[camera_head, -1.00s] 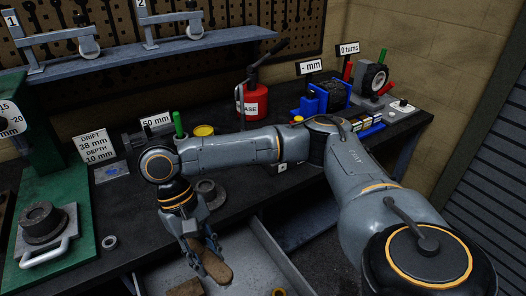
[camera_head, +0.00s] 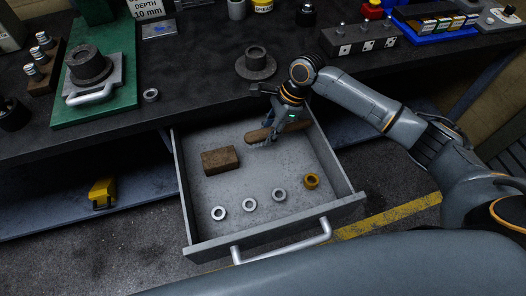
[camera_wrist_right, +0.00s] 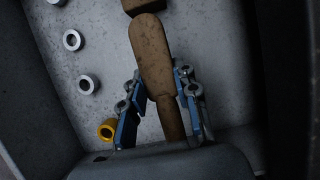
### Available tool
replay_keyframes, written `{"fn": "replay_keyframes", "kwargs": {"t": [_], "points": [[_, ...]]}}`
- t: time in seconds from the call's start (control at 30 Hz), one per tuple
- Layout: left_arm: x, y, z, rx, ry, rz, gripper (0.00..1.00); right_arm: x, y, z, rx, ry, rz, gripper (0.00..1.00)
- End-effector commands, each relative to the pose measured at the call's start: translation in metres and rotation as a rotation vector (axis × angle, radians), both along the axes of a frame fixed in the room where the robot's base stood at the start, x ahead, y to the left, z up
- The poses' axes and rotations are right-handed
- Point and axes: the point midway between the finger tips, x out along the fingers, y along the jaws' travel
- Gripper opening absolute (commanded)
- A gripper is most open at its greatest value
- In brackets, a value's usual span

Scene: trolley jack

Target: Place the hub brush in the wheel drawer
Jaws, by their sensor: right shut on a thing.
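The hub brush (camera_head: 260,134) is a long brown wooden piece. My right gripper (camera_head: 276,130) is shut on it, low within the drawer's outline near the back; I cannot tell whether the brush touches the floor. In the right wrist view the brush (camera_wrist_right: 153,55) passes between the fingers of the gripper (camera_wrist_right: 160,108), its broad end pointing away from the wrist. The wheel drawer (camera_head: 250,187) is pulled out below the bench, a grey metal tray with a bar handle. My left gripper is out of view.
In the drawer lie a brown block (camera_head: 221,160), three grey rings (camera_head: 249,205) and a yellow ring (camera_head: 311,181). The bench edge (camera_head: 85,150) overhangs the drawer's back. A flanged hub (camera_head: 256,64) stands on the bench above.

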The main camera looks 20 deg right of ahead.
Motion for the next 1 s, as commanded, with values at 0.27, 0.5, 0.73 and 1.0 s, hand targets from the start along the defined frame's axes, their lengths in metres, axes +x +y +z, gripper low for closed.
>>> {"fn": "replay_keyframes", "kwargs": {"t": [0.27,0.5,0.73,1.0], "points": [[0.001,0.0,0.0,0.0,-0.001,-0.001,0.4,0.0,0.001,-0.029,0.0,0.0,0.003,0.0],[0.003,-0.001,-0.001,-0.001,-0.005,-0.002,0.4,0.0,0.0,-0.06,-0.001,-0.001,0.004,0.0],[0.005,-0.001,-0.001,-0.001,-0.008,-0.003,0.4,0.0,0.0,-0.061,0.0,-0.003,0.005,0.0],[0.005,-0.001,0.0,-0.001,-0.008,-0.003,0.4,0.0,0.0,-0.065,-0.001,-0.002,0.005,0.52]]}}
